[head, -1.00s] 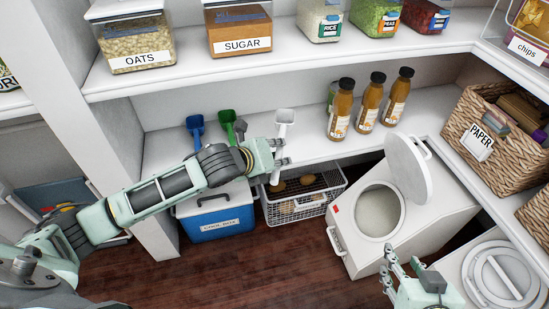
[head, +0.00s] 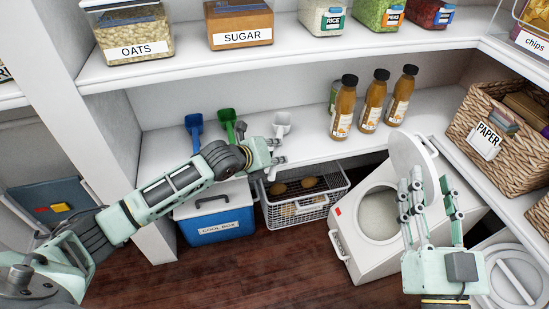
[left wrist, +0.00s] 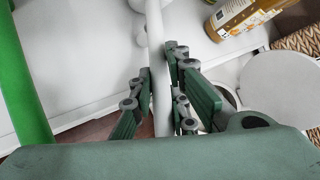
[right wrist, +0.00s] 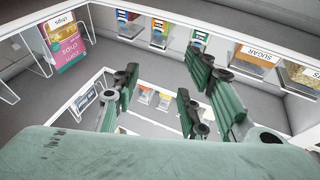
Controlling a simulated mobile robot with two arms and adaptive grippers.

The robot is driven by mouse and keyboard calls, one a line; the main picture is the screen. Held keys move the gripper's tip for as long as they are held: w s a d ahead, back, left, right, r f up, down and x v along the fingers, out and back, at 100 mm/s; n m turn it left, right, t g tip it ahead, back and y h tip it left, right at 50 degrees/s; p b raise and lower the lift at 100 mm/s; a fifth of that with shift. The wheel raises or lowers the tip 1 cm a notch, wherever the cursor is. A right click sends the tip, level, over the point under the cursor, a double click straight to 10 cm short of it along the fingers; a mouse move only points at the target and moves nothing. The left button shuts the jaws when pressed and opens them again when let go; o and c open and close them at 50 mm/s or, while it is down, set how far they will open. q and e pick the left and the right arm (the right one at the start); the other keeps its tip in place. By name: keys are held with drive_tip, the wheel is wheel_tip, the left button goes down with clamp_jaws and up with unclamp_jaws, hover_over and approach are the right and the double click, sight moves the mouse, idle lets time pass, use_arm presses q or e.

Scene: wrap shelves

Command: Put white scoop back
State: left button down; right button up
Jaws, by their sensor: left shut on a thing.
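The white scoop (head: 282,119) is at the lower shelf, to the right of the green scoop (head: 227,116) and the blue scoop (head: 194,123). My left gripper (head: 277,151) is at the shelf's front edge, shut on the scoop's handle. In the left wrist view the white handle (left wrist: 156,45) runs between the fingers (left wrist: 161,72). I cannot tell whether the scoop's bowl touches the shelf. My right gripper (head: 430,184) is open and empty in front of the white bin's raised lid (head: 408,158). Its fingers (right wrist: 160,75) stand apart in the right wrist view.
The white bin (head: 350,243) stands open below the shelf. A wire basket (head: 318,208) and a blue cool box (head: 213,228) stand to its left. Several amber bottles (head: 372,106) stand right of the scoops. A wicker PAPER basket (head: 468,120) is at the right.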

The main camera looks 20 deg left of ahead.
use_arm(q)
drive_tip(key=shift+f, duration=0.45)
use_arm(e)
drive_tip(key=shift+s+r+t+y, duration=0.2)
drive_tip(key=shift+r+t, duration=0.1)
drive_tip(key=shift+r, duration=0.25)
drive_tip(key=shift+s+r+t+y, duration=0.2)
drive_tip(key=shift+r+t, duration=0.1)
drive_tip(key=shift+r, duration=0.2)
use_arm(q)
drive_tip(key=c, duration=1.7)
unclamp_jaws()
drive_tip(key=shift+f, duration=0.1)
